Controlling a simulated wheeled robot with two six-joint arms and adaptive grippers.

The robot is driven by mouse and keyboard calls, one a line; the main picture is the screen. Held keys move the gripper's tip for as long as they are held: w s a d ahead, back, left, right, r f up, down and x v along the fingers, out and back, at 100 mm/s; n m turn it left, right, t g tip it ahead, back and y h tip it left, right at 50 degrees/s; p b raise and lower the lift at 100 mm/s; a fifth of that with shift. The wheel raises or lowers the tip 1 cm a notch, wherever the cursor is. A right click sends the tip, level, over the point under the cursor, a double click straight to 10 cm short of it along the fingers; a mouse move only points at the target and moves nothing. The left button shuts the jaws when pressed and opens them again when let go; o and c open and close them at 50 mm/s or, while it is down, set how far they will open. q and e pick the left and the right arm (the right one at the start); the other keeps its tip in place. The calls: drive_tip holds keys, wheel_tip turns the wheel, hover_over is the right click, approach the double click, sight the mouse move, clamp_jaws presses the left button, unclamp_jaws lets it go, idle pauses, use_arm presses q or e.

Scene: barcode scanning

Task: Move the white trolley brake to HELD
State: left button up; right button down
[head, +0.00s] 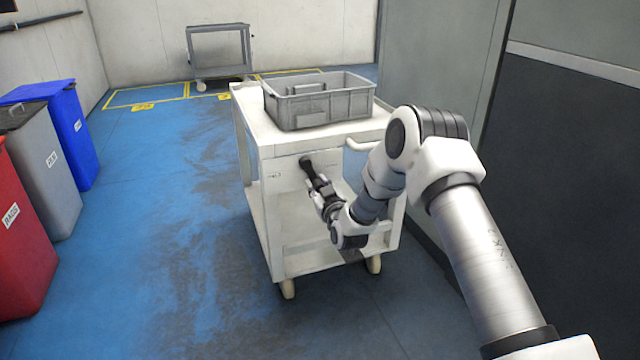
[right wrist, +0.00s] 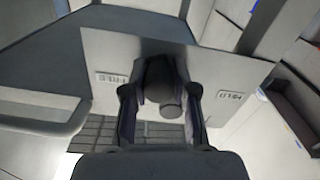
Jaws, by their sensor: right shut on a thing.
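The white trolley (head: 262,215) stands in the middle of the head view. The dark brake lever (head: 306,162) is on its upper front panel, and it also shows in the right wrist view (right wrist: 160,78). There it lies between two labels that appear upside down: one reads FREE (right wrist: 112,78) on the left, the other HELD (right wrist: 230,95) on the right. My right gripper (head: 318,183) reaches the panel from the lower right, its fingers (right wrist: 160,95) shut on the lever from both sides. Which label the lever points to, I cannot tell. My left gripper is out of view.
A grey crate (head: 325,108) sits on the trolley's top. Red (head: 20,235), grey (head: 52,175) and blue (head: 75,135) bins stand at the left. A grey trolley (head: 220,68) stands behind. A dark wall panel is close on the right. Blue floor left of the trolley is clear.

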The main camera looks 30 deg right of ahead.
sight(286, 183)
drive_tip(key=a+m, duration=0.1)
drive_tip(key=m, duration=0.1)
drive_tip(key=a+m, duration=0.1)
drive_tip(key=m, duration=0.1)
drive_tip(key=w+a+m+p, duration=0.1)
drive_tip(key=m, duration=0.2)
drive_tip(key=shift+a+f, duration=0.2)
drive_tip(key=shift+a, duration=0.2)
drive_tip(key=a+m, duration=0.2)
drive_tip(key=m, duration=0.1)
drive_tip(key=shift+r+m, duration=0.15)
drive_tip(key=shift+m, duration=0.15)
drive_tip(key=shift+w+a+r+m+p, duration=0.1)
drive_tip(key=shift+a+m+p, duration=0.25)
drive_tip(key=shift+m, duration=0.5)
drive_tip(key=shift+w+a+r+m+p, duration=0.15)
drive_tip(key=shift+a+m, duration=0.25)
drive_tip(key=shift+m, duration=0.45)
drive_tip(key=shift+a, duration=0.1)
